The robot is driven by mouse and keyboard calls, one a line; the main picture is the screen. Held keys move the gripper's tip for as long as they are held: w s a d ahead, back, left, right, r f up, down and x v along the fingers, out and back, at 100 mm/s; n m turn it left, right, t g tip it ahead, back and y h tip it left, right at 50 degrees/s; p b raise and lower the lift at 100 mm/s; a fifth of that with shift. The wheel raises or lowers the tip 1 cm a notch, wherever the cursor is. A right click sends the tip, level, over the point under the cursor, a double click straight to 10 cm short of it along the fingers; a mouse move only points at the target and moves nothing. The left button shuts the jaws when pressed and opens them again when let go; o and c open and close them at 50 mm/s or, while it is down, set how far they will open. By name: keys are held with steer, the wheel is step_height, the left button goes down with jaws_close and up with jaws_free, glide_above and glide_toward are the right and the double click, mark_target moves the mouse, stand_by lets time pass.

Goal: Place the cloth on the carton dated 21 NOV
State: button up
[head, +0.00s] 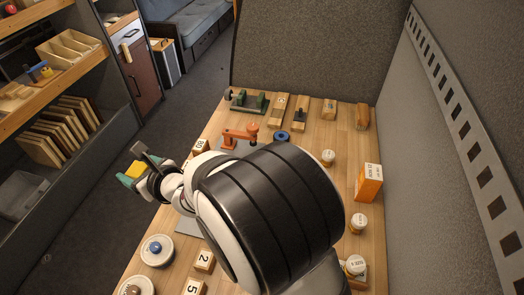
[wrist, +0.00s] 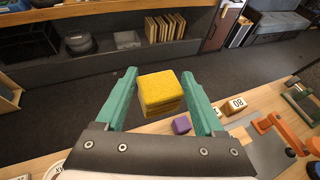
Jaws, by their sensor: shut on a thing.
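My gripper (head: 133,168) is held out past the left edge of the workbench in the head view, over the floor. Its teal fingers are shut on a yellow block-like folded cloth (wrist: 160,92), with layers showing on its near side. The cloth also shows as a small yellow patch in the head view (head: 135,170). An orange and white carton (head: 368,185) stands upright near the right side of the bench, far from my gripper. It carries dark print with a date, too small to read surely. My arm hides the middle of the bench.
White-lidded jars (head: 359,222) stand along the right side, near the carton. An orange clamp-like tool (head: 240,134), a green-ended device (head: 246,101) and wooden blocks (head: 300,114) stand at the back. Numbered blocks (head: 203,261) and round pots (head: 157,250) stand at the front left. A purple block (wrist: 181,125) lies below the cloth in the wrist view.

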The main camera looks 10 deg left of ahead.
step_height(320, 180, up, 7)
steer(key=shift+w+d+r, duration=0.1)
steer(key=shift+w+d, duration=0.05)
steer(key=w+d+m+t+h, duration=0.1)
steer(key=w+d+m+t, duration=0.1)
steer(key=w+d, duration=0.65)
steer(key=m+t+h, duration=0.6)
steer(key=m+h, duration=0.5)
glide_above(374, 171)
steer(key=shift+a+f, duration=0.2)
steer(key=shift+a, duration=0.2)
steer(key=shift+h, duration=0.3)
steer(key=f, duration=1.5)
steer(key=shift+s+d, duration=0.1)
steer(key=shift+d, duration=0.25)
